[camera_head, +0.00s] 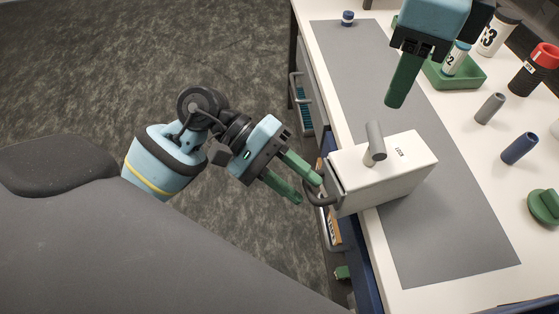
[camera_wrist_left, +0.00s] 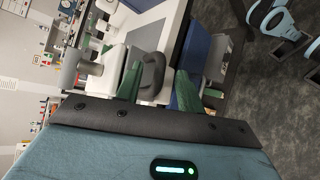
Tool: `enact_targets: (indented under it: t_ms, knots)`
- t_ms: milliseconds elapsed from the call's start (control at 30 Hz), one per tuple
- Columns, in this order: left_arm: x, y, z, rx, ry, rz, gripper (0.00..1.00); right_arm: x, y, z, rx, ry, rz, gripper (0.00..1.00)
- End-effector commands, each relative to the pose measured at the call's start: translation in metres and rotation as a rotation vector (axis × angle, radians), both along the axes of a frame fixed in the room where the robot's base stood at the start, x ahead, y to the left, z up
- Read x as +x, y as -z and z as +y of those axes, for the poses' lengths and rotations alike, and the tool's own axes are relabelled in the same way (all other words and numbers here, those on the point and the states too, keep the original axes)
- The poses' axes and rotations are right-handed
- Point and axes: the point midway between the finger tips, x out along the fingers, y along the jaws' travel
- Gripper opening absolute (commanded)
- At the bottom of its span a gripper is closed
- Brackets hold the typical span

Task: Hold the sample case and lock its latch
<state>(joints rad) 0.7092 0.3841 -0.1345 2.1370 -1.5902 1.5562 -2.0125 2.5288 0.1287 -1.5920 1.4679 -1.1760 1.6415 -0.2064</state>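The white sample case (camera_head: 385,178) stands on the grey mat near the bench's front edge. A grey latch lever (camera_head: 375,142) sticks up from its top, beside a "LOCK" mark. A dark loop handle (camera_head: 318,197) is on its left end. My left gripper (camera_head: 309,190) is open at this handle. In the left wrist view, the handle (camera_wrist_left: 152,75) shows between the separated green fingers, with gaps on both sides. My right gripper (camera_head: 402,82) hangs above and beyond the case, apart from the latch. Its fingers overlap in view, so its opening is unclear.
The grey mat (camera_head: 450,235) has free room right of the case. A green tray (camera_head: 470,80) with labelled containers stands at the back right. Grey (camera_head: 490,108) and blue (camera_head: 519,148) cylinders and a green knob-like part (camera_head: 545,206) lie to the right. Drawers are below the bench's front edge.

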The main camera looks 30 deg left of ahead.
Motion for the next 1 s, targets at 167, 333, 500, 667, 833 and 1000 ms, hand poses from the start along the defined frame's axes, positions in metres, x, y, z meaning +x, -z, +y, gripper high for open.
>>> enact_targets:
  t_ms: [167, 333, 500, 667, 833, 1000]
  knots:
    - [-0.0006, 0.0045, -0.0111, -0.001, 0.0, 0.0, 0.38, 0.0, 0.0, 0.0, 0.0, 0.0, 0.0, 0.36]
    - [-0.0006, 0.0055, -0.0129, 0.0, -0.001, 0.0, 0.38, 0.0, 0.0, 0.0, 0.0, 0.0, 0.0, 0.36]
    - [-0.0006, 0.0055, -0.0127, 0.0, -0.001, 0.0, 0.34, 0.0, 0.0, 0.0001, 0.0, 0.0, 0.0, 0.36]
    - [-0.0007, 0.0054, -0.0127, 0.0, -0.001, 0.0, 0.13, 0.0, 0.0, 0.0001, 0.0, 0.0, 0.0, 0.36]
    - [-0.0007, 0.0054, -0.0127, 0.0, -0.001, 0.0, 0.0, 0.0, 0.0, 0.0001, 0.0, 0.0, 0.0, 0.36]
    - [-0.0008, 0.0055, -0.0126, 0.001, 0.0, 0.0, 0.0, 0.0, 0.0, 0.0, 0.0, 0.0, 0.0, 0.36]
